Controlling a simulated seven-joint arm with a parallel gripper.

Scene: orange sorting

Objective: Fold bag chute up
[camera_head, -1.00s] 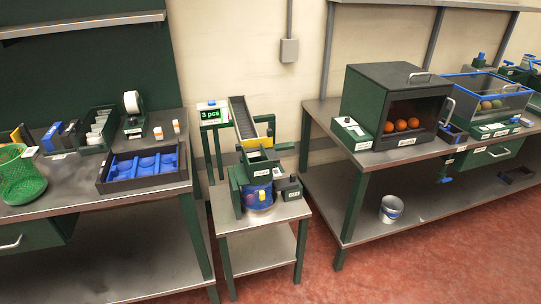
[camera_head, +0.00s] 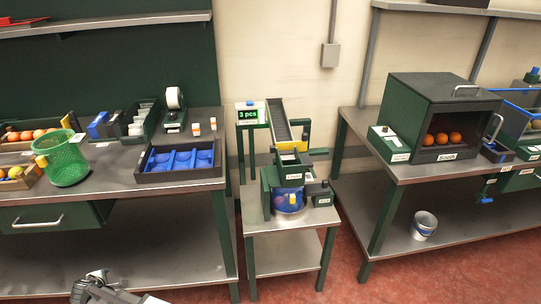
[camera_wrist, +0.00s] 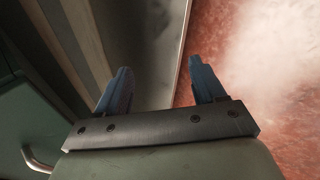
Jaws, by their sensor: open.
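The bag chute (camera_head: 291,172) is a green part with a label, on the small station in the middle of the head view. It sits above a blue bag (camera_head: 291,198) with a yellow tag; I cannot tell its exact fold angle. My gripper (camera_wrist: 161,82) is open and empty in the wrist view, its two blue fingers apart above the floor and a table edge. In the head view a part of my arm shows at the bottom left, far from the chute and lower than the tabletops.
A conveyor (camera_head: 281,122) slopes down to the station beside a "3 pcs" display (camera_head: 251,113). The left bench holds a green mesh basket (camera_head: 67,160) and a blue-lined tray (camera_head: 180,176). A dark box (camera_head: 440,106) with oranges stands right. A bucket (camera_head: 424,224) sits on the lower shelf.

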